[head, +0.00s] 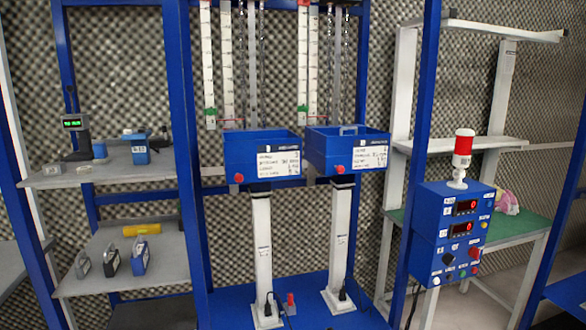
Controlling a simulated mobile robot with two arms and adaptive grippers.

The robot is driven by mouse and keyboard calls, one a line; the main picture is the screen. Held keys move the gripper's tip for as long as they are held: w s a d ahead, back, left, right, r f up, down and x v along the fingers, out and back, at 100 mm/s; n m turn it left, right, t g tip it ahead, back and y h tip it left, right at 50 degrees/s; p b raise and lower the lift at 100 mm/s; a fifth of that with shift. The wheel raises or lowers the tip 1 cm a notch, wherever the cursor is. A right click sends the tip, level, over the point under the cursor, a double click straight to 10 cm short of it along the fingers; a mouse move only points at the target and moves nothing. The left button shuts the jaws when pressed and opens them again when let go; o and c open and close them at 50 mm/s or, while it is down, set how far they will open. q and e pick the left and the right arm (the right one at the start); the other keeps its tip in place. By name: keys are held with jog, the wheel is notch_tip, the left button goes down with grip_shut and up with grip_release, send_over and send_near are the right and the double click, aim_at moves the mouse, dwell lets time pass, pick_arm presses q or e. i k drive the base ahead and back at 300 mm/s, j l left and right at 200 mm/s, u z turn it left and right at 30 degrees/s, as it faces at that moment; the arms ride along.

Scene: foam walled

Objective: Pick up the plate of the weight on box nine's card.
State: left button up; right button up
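Two blue boxes stand on white posts: a left box (235,156) and a right box (318,152). Each has a white card on its front, the left card (279,165) and the right card (358,158). The card writing is too small to read surely, so I cannot tell which is box nine. Three handled weight plates stand on the lower left shelf: a light grey plate (82,264), a dark plate (111,260) and a blue plate (139,256). A grey-blue handle (348,130) shows above the right box's rim. Neither gripper is in view.
The lower shelf (165,270) also holds a yellow cylinder (142,229). The upper shelf (110,172) holds a small blue box (140,152) and a green display (72,123). Blue frame posts stand between. A control box (450,235) with a red lamp (463,150) is at right.

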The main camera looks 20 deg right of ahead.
aim_at(112, 261)
jog(key=i+l+u, duration=0.1)
jog(key=u, duration=0.3)
jog(key=i+l+u, duration=0.2)
jog(key=u, duration=0.2)
jog(key=i+l+u, duration=0.1)
jog(key=u, duration=0.3)
jog(key=i+l, duration=0.15)
jog(key=l, duration=0.3)
jog(key=i+l+u, duration=0.15)
jog(key=l, duration=0.25)
jog(key=i+l, duration=0.1)
jog(key=l, duration=0.35)
jog(key=i+l+u, duration=0.15)
jog(key=l, duration=0.3)
